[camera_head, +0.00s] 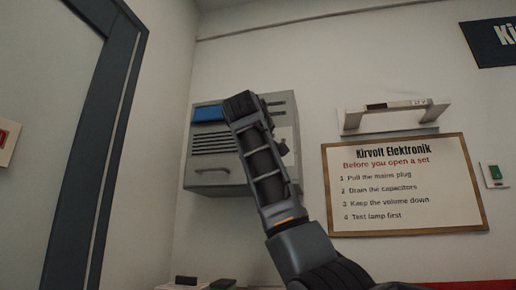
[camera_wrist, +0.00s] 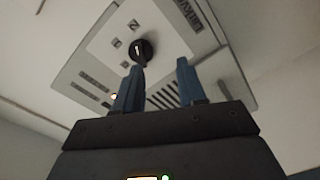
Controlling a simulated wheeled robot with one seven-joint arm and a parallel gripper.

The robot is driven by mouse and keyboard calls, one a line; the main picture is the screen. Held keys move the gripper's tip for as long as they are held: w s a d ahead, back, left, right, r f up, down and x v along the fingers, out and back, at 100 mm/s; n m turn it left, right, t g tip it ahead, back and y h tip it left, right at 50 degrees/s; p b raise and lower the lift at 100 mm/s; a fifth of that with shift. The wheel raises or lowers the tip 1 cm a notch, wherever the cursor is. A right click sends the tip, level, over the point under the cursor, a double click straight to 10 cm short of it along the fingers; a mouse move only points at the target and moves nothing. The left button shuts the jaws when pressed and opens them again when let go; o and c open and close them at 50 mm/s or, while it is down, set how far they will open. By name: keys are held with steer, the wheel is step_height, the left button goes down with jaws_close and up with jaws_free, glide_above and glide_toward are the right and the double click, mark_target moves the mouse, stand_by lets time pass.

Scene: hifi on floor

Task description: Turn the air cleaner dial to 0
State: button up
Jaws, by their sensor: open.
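The air cleaner (camera_head: 212,172) is a grey wall box with a blue panel and slatted vents in the head view. My arm covers its middle and much of its right side. In the wrist view, its face (camera_wrist: 92,58) appears tilted. The dial (camera_wrist: 145,47) is a round black knob with a pale pointer mark. Small dark number labels, one looking like 2, lie beside it; I cannot tell which one the pointer meets. My gripper (camera_wrist: 160,66) is open, its two blue fingers apart. The left fingertip overlaps the dial's lower edge in the picture; contact cannot be told.
A dark door frame (camera_head: 97,150) stands left. Dark items (camera_head: 222,283) lie below.

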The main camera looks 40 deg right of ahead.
steer(key=w+d+r+p, duration=0.1)
steer(key=w+d+r, duration=0.2)
steer(key=d, duration=0.2)
steer(key=shift+w+d+g+p, duration=0.25)
steer(key=shift+d+g+p, duration=0.05)
steer(key=shift+d+p, duration=0.1)
jaws_close()
stand_by(0.4)
